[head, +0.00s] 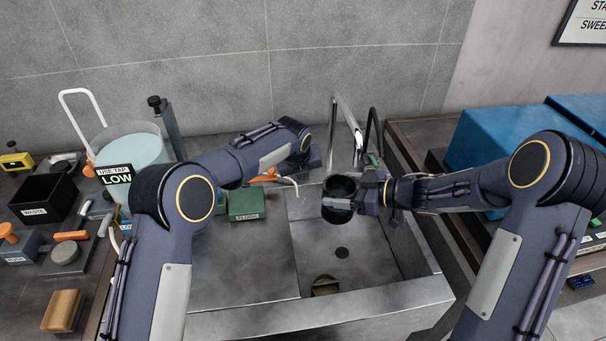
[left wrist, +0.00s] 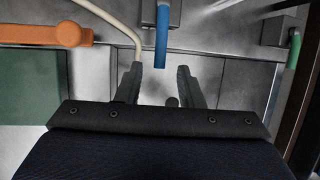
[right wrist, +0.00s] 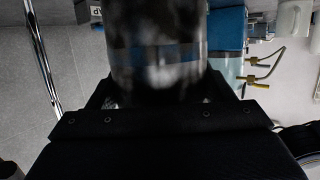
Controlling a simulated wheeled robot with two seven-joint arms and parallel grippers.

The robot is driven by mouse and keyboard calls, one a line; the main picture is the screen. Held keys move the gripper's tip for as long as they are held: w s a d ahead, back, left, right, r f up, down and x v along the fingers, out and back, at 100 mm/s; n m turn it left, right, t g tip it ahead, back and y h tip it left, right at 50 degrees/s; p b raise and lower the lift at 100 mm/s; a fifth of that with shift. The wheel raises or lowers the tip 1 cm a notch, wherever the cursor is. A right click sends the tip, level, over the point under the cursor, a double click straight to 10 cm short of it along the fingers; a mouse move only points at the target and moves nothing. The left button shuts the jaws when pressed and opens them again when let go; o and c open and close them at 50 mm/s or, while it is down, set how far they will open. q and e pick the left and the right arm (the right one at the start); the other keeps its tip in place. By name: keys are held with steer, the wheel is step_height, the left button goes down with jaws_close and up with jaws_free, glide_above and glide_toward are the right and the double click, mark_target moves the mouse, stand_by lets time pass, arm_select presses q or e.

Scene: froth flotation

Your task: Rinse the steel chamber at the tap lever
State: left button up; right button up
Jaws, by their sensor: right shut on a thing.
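My right gripper (head: 362,195) is shut on the steel chamber (head: 339,190), a dark open-topped cylinder held over the sink basin (head: 385,238), below the tap spout (head: 346,118). The chamber also fills the upper middle of the right wrist view (right wrist: 155,45). No water stream is visible at the spout. In the left wrist view, my left gripper (left wrist: 158,80) is open and empty. A blue tap lever (left wrist: 162,40) hangs just beyond its fingertips, lined up with the gap. A green lever (left wrist: 294,48) is farther right. In the head view my left arm hides the blue lever.
A green box (head: 245,204) and an orange handle (head: 266,175) stand left of the basin. A clear tank of pale liquid (head: 130,150) and a black waste bin (head: 45,197) are farther left. A blue box (head: 480,150) is at the right. The basin's front part is mostly clear.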

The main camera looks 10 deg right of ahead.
arm_select(q)
steer(key=shift+w+f, duration=0.25)
steer(key=shift+f, duration=0.3)
steer(key=shift+d, duration=0.1)
jaws_close()
